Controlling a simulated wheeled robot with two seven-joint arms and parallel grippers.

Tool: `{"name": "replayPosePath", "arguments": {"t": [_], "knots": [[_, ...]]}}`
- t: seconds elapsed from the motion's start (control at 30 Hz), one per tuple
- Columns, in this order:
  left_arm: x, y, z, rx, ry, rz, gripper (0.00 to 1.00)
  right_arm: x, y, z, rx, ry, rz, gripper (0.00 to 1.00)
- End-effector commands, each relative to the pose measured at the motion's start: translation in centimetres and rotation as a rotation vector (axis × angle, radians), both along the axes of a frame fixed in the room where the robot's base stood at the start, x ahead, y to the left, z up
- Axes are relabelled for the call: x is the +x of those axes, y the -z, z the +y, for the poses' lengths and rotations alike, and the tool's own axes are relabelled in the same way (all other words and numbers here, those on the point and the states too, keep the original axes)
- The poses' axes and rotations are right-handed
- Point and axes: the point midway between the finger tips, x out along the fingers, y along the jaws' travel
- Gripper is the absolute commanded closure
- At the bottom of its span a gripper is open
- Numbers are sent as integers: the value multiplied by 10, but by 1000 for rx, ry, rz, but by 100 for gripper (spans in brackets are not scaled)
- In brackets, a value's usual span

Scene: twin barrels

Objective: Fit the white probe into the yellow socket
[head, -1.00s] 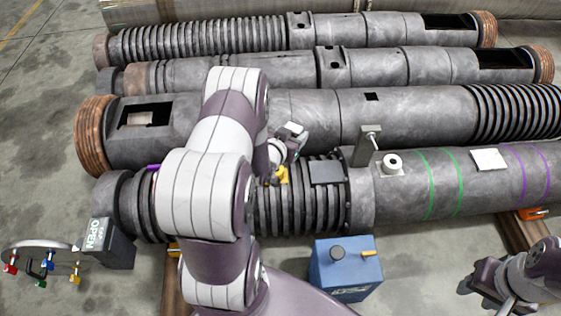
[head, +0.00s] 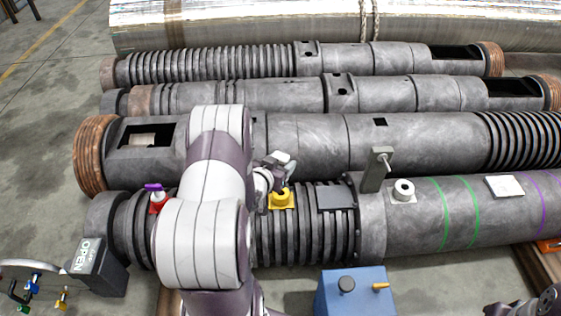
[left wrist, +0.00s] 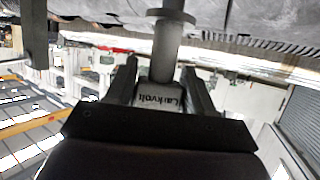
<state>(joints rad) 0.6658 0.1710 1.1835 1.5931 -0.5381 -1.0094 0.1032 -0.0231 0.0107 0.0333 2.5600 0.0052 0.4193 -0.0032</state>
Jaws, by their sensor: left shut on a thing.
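The yellow socket (head: 282,200) sits on top of the nearest dark barrel, with a dark round opening facing up. My left gripper (head: 280,164) is just behind and above it in the head view. It is shut on a pale piece with a printed label, seen in the left wrist view (left wrist: 160,97), which I take to be the white probe. A grey shaft with a round flange extends from this piece. The probe's tip is not clearly visible and looks apart from the socket. My right gripper (head: 525,305) is partly cut off at the bottom right; its jaws are unclear.
A red socket (head: 157,203) with a purple-topped piece is at left. A white ring fitting (head: 403,191) and a grey post (head: 377,169) stand to the right. A blue box (head: 355,294) and an OPEN sign box (head: 96,267) are in front. More barrels lie behind.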

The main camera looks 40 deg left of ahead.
Motion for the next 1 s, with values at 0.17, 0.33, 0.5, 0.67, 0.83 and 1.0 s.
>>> {"name": "replayPosePath", "arguments": {"t": [0.17, 0.33, 0.5, 0.67, 0.83, 1.0], "knots": [[0, 27, 0, 1, 0, 0, 80, 0, 22, 0, 0, 0, 0, 57], [0, 34, 0, 1, 0, -1, 80, 0, 27, 0, 0, 0, 0, 57], [0, 33, 0, 1, 0, -1, 80, 0, 26, 0, 0, 0, 0, 57], [0, 33, 0, 1, 0, -1, 80, 0, 26, 0, 0, 0, 0, 57], [0, 33, 0, 1, 0, -1, 80, 0, 26, 0, 0, 0, 0, 57], [0, 33, 0, 1, 0, -1, 80, 0, 23, 0, 0, 0, 0, 57]]}}
